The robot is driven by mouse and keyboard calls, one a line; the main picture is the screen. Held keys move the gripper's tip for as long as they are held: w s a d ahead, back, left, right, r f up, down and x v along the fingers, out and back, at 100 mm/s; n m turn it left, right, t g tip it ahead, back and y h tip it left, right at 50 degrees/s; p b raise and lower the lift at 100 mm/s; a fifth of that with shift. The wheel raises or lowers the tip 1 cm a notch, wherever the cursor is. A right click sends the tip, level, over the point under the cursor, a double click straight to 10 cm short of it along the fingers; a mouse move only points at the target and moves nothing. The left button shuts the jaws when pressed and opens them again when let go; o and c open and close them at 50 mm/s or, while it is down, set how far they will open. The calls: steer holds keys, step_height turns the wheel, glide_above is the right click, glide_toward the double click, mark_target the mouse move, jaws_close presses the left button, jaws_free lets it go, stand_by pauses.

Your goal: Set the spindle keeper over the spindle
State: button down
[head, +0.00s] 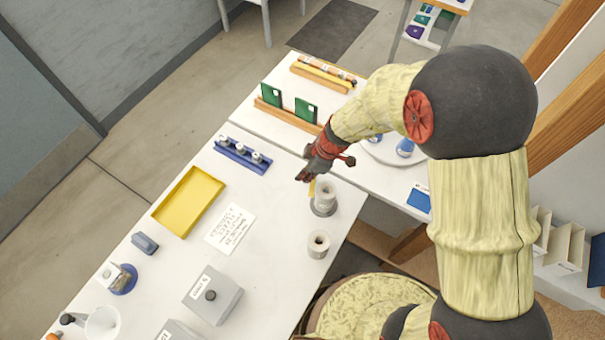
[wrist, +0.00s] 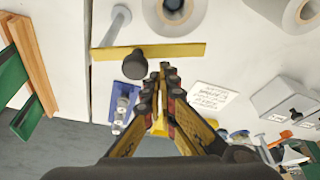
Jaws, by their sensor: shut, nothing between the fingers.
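A white roll (head: 324,192) stands on a grey round base; its hollow end shows in the wrist view (wrist: 190,22), with a grey-blue spindle end (wrist: 173,5) inside. A flat yellow bar (wrist: 180,50), apparently the spindle keeper, crosses beside the roll; a short piece of it shows in the head view (head: 311,190). A dark knob (wrist: 134,65) shows at the bar's lower edge; whether it is fixed to the bar is unclear. My gripper (head: 303,178) is shut and empty beside the bar, its fingertips (wrist: 160,73) just right of the knob. Contact cannot be told.
A grey round-headed pin (wrist: 118,22) stands left of the roll. A second roll (head: 318,244) stands nearer the table edge. A blue rack (head: 243,155), yellow tray (head: 188,201), paper (head: 230,228) and grey box (head: 213,295) lie around. Green cards in a wooden holder (head: 287,113) stand beyond.

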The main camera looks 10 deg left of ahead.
mark_target(311, 183)
steer(key=d+n+b, duration=0.1)
steer(key=n+b, duration=0.1)
steer(key=b, duration=0.2)
steer(key=d+n+g+b, duration=0.1)
steer(key=d+n+b, duration=0.1)
steer(key=b, duration=0.3)
steer(key=shift+s+f+n+g, duration=0.2)
steer(key=shift+n+g, duration=0.1)
steer(key=shift+n, duration=0.1)
steer(key=shift+d+r+n+b, duration=0.2)
steer(key=shift+d+n+b, duration=0.1)
steer(key=shift+n+b, duration=0.1)
steer(key=shift+a, duration=0.2)
